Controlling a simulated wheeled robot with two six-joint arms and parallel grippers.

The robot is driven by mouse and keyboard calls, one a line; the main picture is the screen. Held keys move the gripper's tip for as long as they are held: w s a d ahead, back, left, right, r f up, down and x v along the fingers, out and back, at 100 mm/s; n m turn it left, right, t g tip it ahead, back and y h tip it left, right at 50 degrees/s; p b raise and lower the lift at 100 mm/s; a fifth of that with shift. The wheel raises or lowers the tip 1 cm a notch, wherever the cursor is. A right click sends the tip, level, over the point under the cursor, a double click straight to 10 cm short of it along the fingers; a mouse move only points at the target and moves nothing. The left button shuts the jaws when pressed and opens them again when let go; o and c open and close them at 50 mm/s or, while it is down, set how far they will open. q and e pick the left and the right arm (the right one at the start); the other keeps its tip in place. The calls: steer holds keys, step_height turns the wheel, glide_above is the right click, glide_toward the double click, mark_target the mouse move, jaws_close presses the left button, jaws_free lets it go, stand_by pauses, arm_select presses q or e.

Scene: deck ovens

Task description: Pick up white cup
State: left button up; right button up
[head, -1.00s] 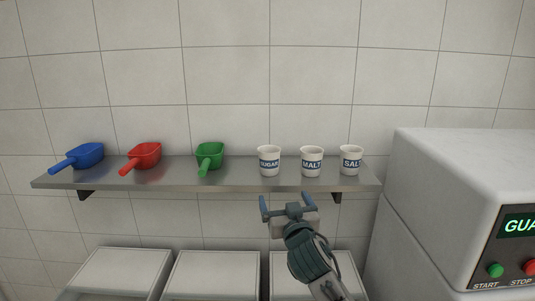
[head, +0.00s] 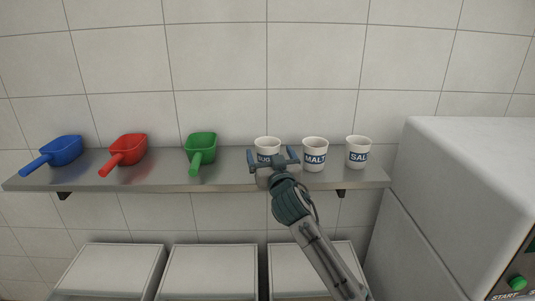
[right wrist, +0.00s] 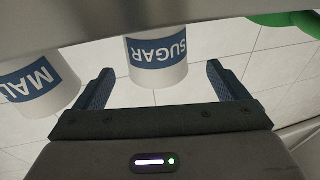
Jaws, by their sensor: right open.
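Three white cups with blue labels stand upright on the steel shelf: the SUGAR cup (head: 267,144), the MALT cup (head: 315,150) and the SALT cup (head: 358,147). My right gripper (head: 272,156) is open in front of the SUGAR cup and hides its lower part. In the right wrist view, the SUGAR cup (right wrist: 157,62) appears upside down, centred between the open fingers of the right gripper (right wrist: 160,85) and just ahead of them. The MALT cup (right wrist: 38,85) is outside the left finger there. My left gripper is not in view.
The shelf (head: 225,178) also holds a blue scoop (head: 62,151), a red scoop (head: 128,148) and a green scoop (head: 201,147). A large white machine (head: 470,180) stands at the right. White lidded bins (head: 210,270) sit below the shelf.

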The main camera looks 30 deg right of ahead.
mark_target(265, 138)
steer(key=p+x, duration=0.2)
steer(key=x, duration=0.2)
steer(key=shift+s+d+r, duration=0.1)
steer(key=shift+d, duration=0.05)
steer(key=shift+w+d, duration=0.1)
steer(key=shift+w, duration=0.4)
steer(key=c, duration=1.1)
steer(key=shift+o, duration=0.2)
